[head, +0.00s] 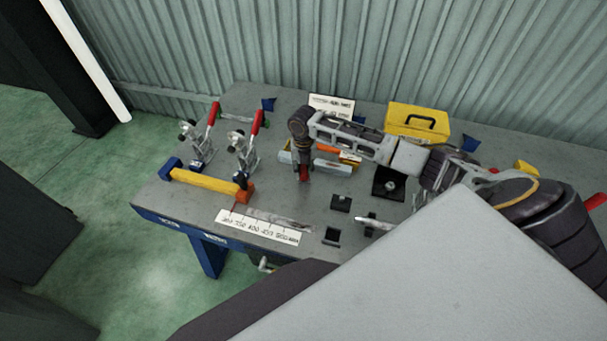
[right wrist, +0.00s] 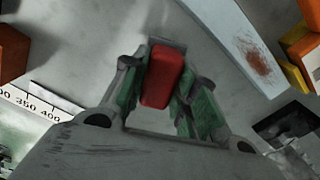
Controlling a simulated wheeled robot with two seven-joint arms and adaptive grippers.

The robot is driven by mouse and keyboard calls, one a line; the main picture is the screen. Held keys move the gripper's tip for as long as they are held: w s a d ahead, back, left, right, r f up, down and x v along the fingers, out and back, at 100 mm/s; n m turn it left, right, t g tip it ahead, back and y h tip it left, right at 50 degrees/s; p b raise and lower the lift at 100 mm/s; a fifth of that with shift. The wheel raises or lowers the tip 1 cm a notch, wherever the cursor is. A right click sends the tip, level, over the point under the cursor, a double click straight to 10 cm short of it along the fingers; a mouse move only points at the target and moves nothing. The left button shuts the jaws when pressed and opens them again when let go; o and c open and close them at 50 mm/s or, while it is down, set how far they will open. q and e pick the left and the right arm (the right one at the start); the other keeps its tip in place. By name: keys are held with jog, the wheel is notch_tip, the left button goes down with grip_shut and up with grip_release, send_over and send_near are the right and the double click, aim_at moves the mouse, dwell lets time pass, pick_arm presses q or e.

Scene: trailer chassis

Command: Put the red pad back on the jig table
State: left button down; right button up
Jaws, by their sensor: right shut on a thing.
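The red pad (right wrist: 163,76) sits between the fingers of my right gripper (right wrist: 160,85) in the right wrist view, and the jaws are shut on it. I cannot tell whether the pad touches the surface. My left gripper is not in view.
Two red-handled toggle clamps (head: 245,150) and a yellow bar with orange and blue ends (head: 205,181) are at the left. A white ruler plate (head: 258,226) lies along the front edge. A yellow toolbox (head: 418,121) stands at the back. Small black blocks (head: 340,203) lie right of the gripper.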

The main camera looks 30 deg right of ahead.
aim_at(303, 175)
jog(key=shift+f, duration=1.35)
jog(key=o, duration=1.1)
jog(key=shift+f, duration=0.15)
jog(key=shift+c, duration=0.2)
notch_tip(303, 175, up, 12)
jog(key=shift+r+b, duration=0.2)
jog(key=shift+b, duration=0.35)
